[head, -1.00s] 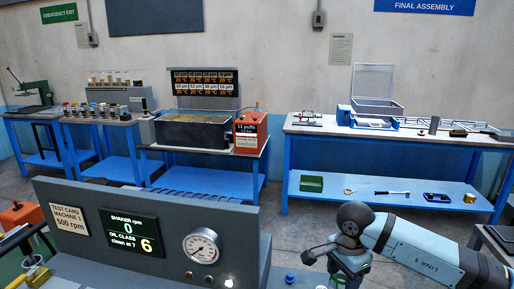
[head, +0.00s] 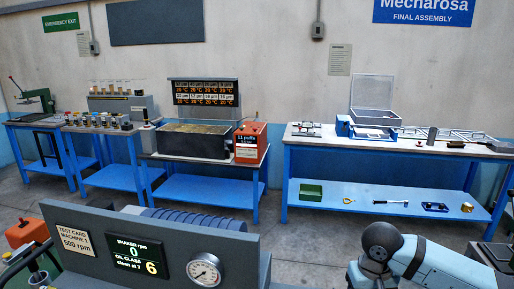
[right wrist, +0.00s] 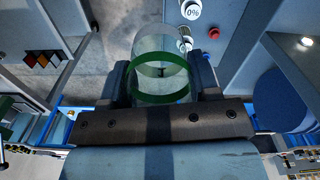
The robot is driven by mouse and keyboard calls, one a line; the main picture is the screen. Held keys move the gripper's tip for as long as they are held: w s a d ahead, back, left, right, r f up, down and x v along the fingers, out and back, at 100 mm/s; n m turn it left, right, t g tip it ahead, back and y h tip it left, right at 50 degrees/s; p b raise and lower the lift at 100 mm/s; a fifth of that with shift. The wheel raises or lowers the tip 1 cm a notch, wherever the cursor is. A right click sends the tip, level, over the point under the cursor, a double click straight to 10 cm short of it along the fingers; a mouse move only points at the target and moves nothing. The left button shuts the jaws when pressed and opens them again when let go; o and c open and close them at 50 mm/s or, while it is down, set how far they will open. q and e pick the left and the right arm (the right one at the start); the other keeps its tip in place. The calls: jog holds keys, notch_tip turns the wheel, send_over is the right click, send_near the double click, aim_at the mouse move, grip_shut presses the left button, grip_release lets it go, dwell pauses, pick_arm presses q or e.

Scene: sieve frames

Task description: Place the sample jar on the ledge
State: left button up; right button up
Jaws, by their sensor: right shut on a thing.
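The sample jar (right wrist: 160,68) is a clear cylinder with green bands, seen in the right wrist view. My right gripper (right wrist: 163,80) is shut on it, with one dark finger on each side. In the head view my right arm comes in from the lower right, and the gripper and jar are cut off by the bottom edge. My left gripper is not in view. I cannot tell which surface is the ledge.
A grey test machine panel (head: 110,240) with a display and gauge (head: 205,269) stands close in front. Behind, across open floor (head: 320,233), are blue benches; the right bench (head: 300,155) carries a clear-lidded box (head: 375,110). An orange box (head: 27,232) is at the left.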

jog(key=s+r+p, duration=0.4)
jog(key=r, duration=0.1)
jog(key=shift+s+p, duration=0.3)
jog(key=shift+s, duration=0.05)
jog(key=shift+r, duration=0.1)
jog(key=shift+a, duration=0.1)
jog(key=shift+d, duration=0.2)
dwell(0.6)
